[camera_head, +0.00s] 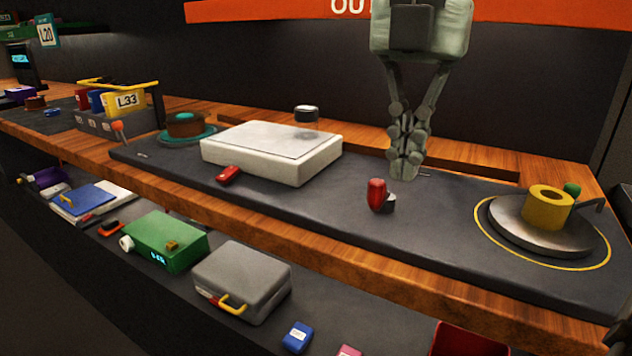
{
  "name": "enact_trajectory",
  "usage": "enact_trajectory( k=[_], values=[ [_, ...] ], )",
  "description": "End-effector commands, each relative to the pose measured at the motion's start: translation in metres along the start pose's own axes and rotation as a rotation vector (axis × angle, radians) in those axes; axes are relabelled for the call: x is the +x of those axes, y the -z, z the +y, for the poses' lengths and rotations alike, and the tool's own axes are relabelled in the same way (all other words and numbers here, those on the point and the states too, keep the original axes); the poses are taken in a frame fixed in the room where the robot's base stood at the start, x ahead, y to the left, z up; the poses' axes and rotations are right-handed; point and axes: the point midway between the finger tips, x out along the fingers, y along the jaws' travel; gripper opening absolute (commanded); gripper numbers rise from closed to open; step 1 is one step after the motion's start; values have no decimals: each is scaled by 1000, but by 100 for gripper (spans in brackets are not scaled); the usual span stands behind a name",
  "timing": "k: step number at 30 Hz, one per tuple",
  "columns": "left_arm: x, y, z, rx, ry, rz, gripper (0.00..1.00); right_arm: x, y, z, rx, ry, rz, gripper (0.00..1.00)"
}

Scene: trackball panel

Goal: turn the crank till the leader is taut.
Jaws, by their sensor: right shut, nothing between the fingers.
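My right gripper (405,170) hangs down from the top, fingers shut and empty, above the dark worktop mat. A red upright knob on a small dark base (377,195) stands just in front and left of the fingertips, apart from them in the picture. At right, a yellow reel (548,207) sits on a grey round platter (528,238); a green knob (572,189) and a grey bent arm show behind it. I cannot tell which part is the crank. No leader strip is clearly visible. My left gripper is out of view.
A holder with yellow L33 card (126,102) is far left. The lower shelf holds a green box (165,241) and grey case (241,280).

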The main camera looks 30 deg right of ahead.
Motion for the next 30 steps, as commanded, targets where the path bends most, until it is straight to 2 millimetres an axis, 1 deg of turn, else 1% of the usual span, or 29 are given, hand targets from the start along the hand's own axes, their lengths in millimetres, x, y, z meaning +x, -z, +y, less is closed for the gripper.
enact_trajectory(
  k=[1, 22, 25, 30],
  values=[
    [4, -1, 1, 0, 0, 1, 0, 5, 0, 0, 0, 0, 0, 0],
    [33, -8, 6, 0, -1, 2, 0, 40, 0, 0, 0, 1, 0, 0],
    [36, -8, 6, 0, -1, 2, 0, 44, 0, 0, -1, 1, 0, 0],
    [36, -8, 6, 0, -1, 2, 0, 44, 0, 0, -1, 0, 0, 0]
  ],
)
